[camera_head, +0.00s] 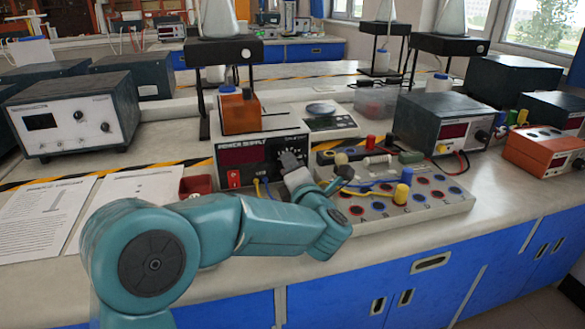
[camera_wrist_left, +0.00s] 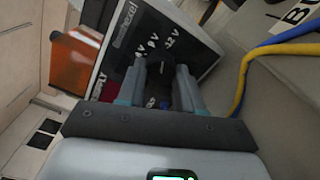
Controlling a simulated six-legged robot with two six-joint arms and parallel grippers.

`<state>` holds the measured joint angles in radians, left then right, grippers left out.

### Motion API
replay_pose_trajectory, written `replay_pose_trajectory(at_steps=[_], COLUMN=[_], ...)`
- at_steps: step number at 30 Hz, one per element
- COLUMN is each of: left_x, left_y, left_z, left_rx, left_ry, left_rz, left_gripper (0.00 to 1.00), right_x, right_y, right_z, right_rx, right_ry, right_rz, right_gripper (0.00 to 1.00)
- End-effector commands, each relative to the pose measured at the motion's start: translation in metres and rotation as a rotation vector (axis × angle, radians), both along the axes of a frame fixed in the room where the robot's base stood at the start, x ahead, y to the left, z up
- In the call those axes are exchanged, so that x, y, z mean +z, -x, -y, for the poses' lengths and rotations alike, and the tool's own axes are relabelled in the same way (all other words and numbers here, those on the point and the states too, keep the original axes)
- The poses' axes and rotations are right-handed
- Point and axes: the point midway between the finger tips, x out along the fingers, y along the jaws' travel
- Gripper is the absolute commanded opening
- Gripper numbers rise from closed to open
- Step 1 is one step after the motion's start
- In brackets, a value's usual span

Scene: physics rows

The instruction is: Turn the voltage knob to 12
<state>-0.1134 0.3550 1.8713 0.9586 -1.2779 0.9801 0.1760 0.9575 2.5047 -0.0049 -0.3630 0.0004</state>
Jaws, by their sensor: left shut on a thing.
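The black power supply (camera_head: 246,160) stands on the bench in the middle of the head view, with a dark red display and a red switch on its front. Its voltage knob (camera_wrist_left: 158,88) sits between the fingers of my left gripper (camera_wrist_left: 160,90), which is shut on it. In the wrist view the panel reads 6 V, 9 V and 12 V around the knob. In the head view my left gripper (camera_head: 294,172) reaches the right part of the panel. My right gripper is not in view.
A grey terminal board (camera_head: 430,196) with blue and yellow wires (camera_head: 365,190) lies close to the right of the gripper. An orange box (camera_head: 240,112) sits on top of the supply. Papers (camera_head: 120,200) lie to the left. A grey meter (camera_head: 75,115) stands behind them.

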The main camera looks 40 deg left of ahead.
Motion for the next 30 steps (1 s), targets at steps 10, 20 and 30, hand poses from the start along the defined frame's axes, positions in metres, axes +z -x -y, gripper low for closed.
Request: replay_pose_trajectory(at_steps=[10, 20, 30], left_x=[0.0017, 0.0015, 0.0014], left_y=[0.0001, 0.0, 0.0], left_z=[-0.0002, -0.0003, -0.0002], left_rx=[0.001, 0.0, 0.0], left_ry=[-0.122, -0.158, -0.16], left_rz=[-0.139, -0.18, -0.182], left_gripper=[0.05, 0.05, 0.05], right_x=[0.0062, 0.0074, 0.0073], right_y=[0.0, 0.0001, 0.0], right_z=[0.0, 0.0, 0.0], right_rx=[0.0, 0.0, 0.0], right_ry=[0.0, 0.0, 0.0], right_rz=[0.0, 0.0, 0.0], right_gripper=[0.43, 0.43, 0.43])
